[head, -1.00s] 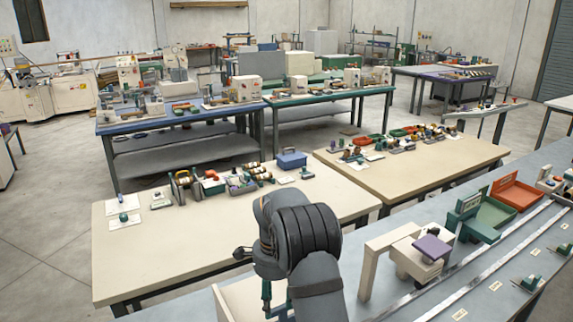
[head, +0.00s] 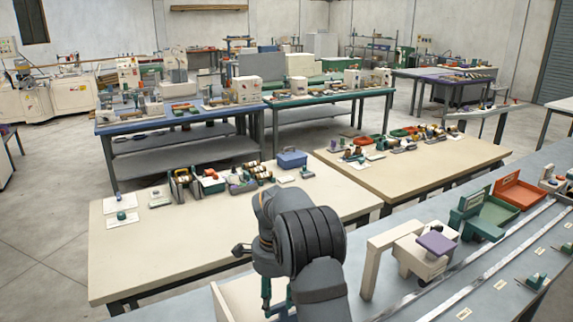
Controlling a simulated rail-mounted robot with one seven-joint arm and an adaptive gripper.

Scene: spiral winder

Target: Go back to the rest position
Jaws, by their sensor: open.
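My grey arm fills the lower middle of the head view. The small dark end of my gripper (head: 241,250) shows just left of the arm's dark ringed joint, above the front edge of the near beige table (head: 150,262). It looks open, and nothing shows in it. Most of my gripper is hidden behind the arm. A teal upright part (head: 266,291) stands just below, partly covered by the arm.
A cream block-shaped device with a purple top (head: 436,243) stands on the grey bench right of my arm. Green (head: 490,215) and orange (head: 517,192) bins stand behind it. Several small items and a blue box (head: 291,159) lie along the beige table's back.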

